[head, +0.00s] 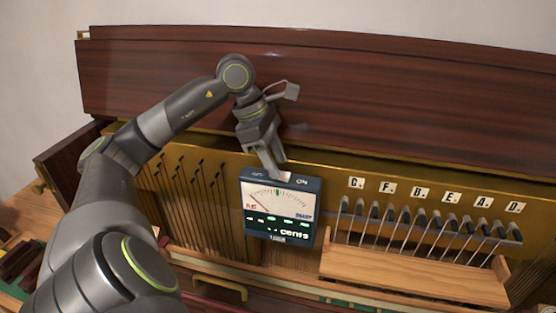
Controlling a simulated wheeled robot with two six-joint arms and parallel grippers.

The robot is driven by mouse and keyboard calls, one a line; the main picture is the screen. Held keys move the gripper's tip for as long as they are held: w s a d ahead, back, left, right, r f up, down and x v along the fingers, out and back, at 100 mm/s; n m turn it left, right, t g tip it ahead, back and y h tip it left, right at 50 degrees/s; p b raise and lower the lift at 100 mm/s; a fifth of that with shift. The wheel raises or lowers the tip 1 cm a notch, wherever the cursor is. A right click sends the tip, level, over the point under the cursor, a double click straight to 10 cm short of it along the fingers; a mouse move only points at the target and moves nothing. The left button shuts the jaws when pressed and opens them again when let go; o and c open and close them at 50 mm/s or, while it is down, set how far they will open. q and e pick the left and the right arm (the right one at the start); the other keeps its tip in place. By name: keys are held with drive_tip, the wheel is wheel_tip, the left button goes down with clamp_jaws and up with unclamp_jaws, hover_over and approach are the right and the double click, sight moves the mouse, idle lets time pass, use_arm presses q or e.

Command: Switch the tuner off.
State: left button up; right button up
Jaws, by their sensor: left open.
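The tuner (265,217) is a dark blue box with a white meter face, mounted on the brass-coloured rail of the piano. Its meter has a red label on the left and a blue one on the right. Green lights and a "cents" readout glow below. Its top edge carries an "ON" label on the right and a blurred label on the left. My left gripper (275,172) points down at the tuner's top edge, between the two labels. It is open, with its fingertips at or just above the switch area. The fingers largely hide the switch, so I cannot tell its position or any contact.
A row of grey hammers (430,222) stands over a wooden block (415,273) on the right, under letter labels. More thin rods stand left of the tuner. A dark wooden panel (400,105) rises behind my arm. A brass handle (218,287) sits below.

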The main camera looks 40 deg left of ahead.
use_arm(q)
drive_tip(key=shift+x, duration=1)
use_arm(e)
drive_tip(key=shift+s+r, duration=0.25)
drive_tip(key=shift+s, duration=0.2)
use_arm(q)
clamp_jaws()
drive_tip(key=shift+a+f+b, duration=0.1)
drive_tip(key=shift+f+b, duration=0.1)
drive_tip(key=shift+b, duration=0.2)
drive_tip(key=h+b, duration=0.1)
drive_tip(key=b, duration=0.3)
drive_tip(key=t+h+b, duration=0.1)
drive_tip(key=b, duration=0.2)
drive_tip(key=h+b, duration=0.1)
drive_tip(key=b, duration=0.3)
drive_tip(key=shift+s+a+f+t+b, duration=0.3)
drive_tip(key=shift+a, duration=0.05)
drive_tip(key=shift+r+h+b, duration=0.15)
drive_tip(key=shift+h+b, duration=0.15)
drive_tip(key=shift+b, duration=0.2)
drive_tip(key=shift+r, duration=0.15)
use_arm(e)
wheel_tip(320, 180, down, 14)
drive_tip(key=shift+w+r, duration=0.1)
